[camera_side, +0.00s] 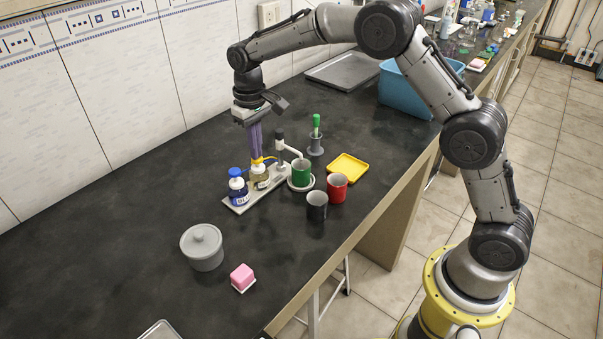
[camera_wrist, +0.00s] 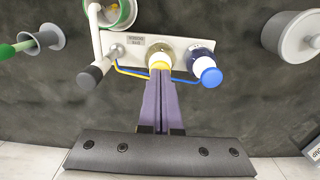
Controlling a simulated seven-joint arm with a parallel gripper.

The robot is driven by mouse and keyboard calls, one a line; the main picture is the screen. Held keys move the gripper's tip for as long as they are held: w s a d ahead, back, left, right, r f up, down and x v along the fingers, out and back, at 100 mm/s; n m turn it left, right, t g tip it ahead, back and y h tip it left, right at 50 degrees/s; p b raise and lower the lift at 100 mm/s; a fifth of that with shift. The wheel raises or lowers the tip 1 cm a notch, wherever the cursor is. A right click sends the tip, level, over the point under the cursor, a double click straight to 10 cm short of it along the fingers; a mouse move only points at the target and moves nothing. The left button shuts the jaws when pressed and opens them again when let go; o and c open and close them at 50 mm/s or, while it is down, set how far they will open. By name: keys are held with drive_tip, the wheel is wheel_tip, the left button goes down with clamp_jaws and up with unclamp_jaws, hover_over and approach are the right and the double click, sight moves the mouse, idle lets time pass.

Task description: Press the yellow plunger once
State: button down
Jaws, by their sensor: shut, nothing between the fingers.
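The yellow plunger (camera_side: 257,161) tops a small bottle (camera_side: 260,178) on a pale base plate (camera_side: 238,208). Beside it stands a bottle with a blue plunger (camera_side: 235,172). My gripper (camera_side: 257,155) points down with its purple fingers together and empty, tips right at the top of the yellow plunger. In the wrist view the yellow plunger (camera_wrist: 160,64) shows just beyond the fingertips (camera_wrist: 162,75), which hide part of it. I cannot tell whether they touch. The blue plunger (camera_wrist: 210,76) is to its right there.
A green cup (camera_side: 301,173) sits on the stand's round plate, near a dark-tipped spout arm (camera_side: 280,138). Red (camera_side: 337,187) and black (camera_side: 317,206) cups, a yellow tray (camera_side: 348,168) and a grey lidded pot (camera_side: 202,248) stand around. The counter's left is clear.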

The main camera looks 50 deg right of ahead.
drive_tip(key=shift+f, duration=0.45)
drive_tip(key=shift+r, duration=1.55)
drive_tip(key=shift+r, duration=0.1)
drive_tip(key=shift+r, duration=2.9)
